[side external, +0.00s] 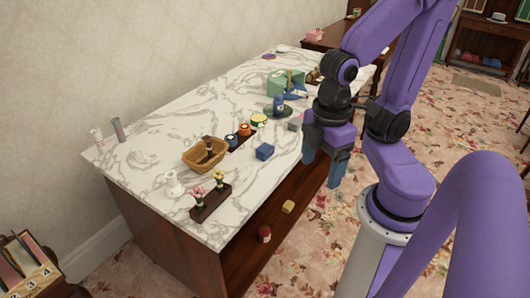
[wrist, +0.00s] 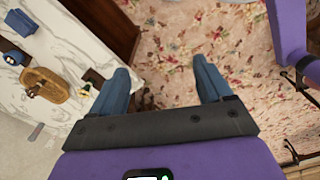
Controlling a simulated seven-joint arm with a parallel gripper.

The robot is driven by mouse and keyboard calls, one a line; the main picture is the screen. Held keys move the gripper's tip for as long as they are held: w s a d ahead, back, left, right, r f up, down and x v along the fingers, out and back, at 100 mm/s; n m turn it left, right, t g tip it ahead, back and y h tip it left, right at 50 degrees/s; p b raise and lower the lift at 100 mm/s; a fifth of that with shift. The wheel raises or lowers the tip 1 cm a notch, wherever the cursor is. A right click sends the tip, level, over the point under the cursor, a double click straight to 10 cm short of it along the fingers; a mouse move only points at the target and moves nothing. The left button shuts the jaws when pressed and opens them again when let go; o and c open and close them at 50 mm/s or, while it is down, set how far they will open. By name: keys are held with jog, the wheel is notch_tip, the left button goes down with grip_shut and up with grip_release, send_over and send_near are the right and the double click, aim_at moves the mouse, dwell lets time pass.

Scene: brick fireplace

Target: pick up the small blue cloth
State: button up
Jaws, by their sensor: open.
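A small blue cloth (side external: 264,152), apparently folded into a block, lies on the marble tabletop (side external: 160,135) near its front edge, right of the basket. A dark blue thing, likely the same cloth, shows at the upper left of the wrist view (wrist: 20,21). My gripper (side external: 323,172) is to the right of the cloth, apart from it, beside the table's front edge. Its blue fingers point down. In the wrist view, the fingers are spread (wrist: 162,75), with only floor and dark wood between them.
A wicker basket (side external: 201,161), orange and blue jars (side external: 238,134), and a flower holder (side external: 211,203) stand near the cloth. A blue bottle (side external: 278,103) and green box (side external: 285,82) stand farther back. A red jar (side external: 264,233) and yellow block (side external: 288,207) sit on the lower shelf.

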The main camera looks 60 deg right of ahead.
jog(key=w+n, duration=0.1)
jog(key=w, duration=0.8)
jog(key=n+h, duration=0.2)
jog(key=n, duration=0.2)
send_over(265, 148)
jog(key=a, duration=0.3)
notch_tip(265, 148, down, 7)
jog(key=f, duration=0.4)
jog(key=d+f, duration=0.1)
jog(key=f, duration=0.2)
jog(key=d+f, duration=0.1)
jog(key=f, duration=0.3)
jog(key=shift+w+f, duration=0.3)
jog(key=shift+f, duration=0.05)
jog(key=f, duration=0.2)
jog(key=d+f, duration=0.1)
jog(key=shift+s+f, duration=0.25)
jog(key=shift+s, duration=0.05)
jog(key=shift+d+f, duration=0.15)
jog(key=shift+f, duration=0.65)
jog(key=c, duration=1)
